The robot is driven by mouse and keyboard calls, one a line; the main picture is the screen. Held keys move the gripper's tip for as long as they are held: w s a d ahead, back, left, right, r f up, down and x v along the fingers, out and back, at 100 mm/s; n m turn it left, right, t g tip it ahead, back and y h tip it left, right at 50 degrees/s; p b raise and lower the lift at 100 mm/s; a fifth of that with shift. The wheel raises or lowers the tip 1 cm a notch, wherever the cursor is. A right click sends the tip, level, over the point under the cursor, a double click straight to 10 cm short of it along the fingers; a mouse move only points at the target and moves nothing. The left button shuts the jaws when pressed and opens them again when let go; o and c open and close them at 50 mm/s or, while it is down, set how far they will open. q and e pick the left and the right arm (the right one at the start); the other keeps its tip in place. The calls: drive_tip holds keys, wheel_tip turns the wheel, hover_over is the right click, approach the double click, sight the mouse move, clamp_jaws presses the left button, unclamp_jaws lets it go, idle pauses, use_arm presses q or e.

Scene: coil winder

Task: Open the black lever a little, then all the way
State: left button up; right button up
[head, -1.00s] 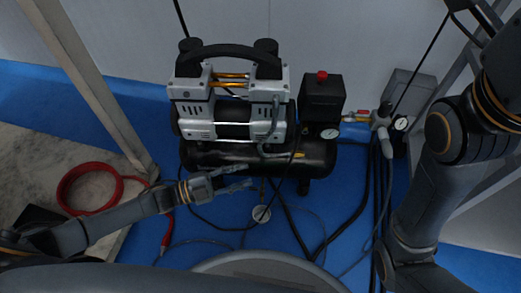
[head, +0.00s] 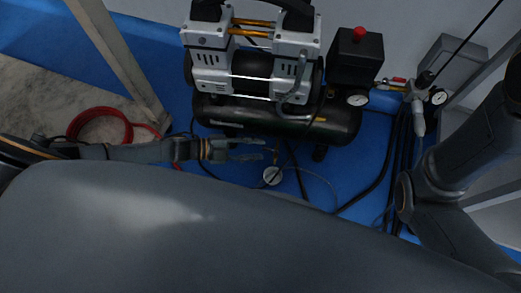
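My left gripper (head: 262,149) reaches in from the left, low in front of the air compressor's black tank (head: 275,120). Its two fingers are apart and point right, with nothing seen between them. A round white gauge (head: 272,176) hangs just below and right of the fingertips, with a thin fitting (head: 276,156) above it. I cannot make out the black lever for sure; any lever at this fitting is too small and dark to tell. My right gripper is out of view; only the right arm's links show at the right.
The compressor (head: 255,65) stands on blue floor beside a black box with a red knob (head: 359,33). A red-handled valve (head: 398,80) and another gauge (head: 438,97) are at right. Dark hoses (head: 375,185) run along the floor. A red hose coil (head: 100,127) lies at left.

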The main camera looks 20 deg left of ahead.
sight(270, 150)
use_arm(q)
drive_tip(key=shift+b+x, duration=0.3)
drive_tip(key=shift+x, duration=0.8)
clamp_jaws()
drive_tip(key=shift+r, duration=0.1)
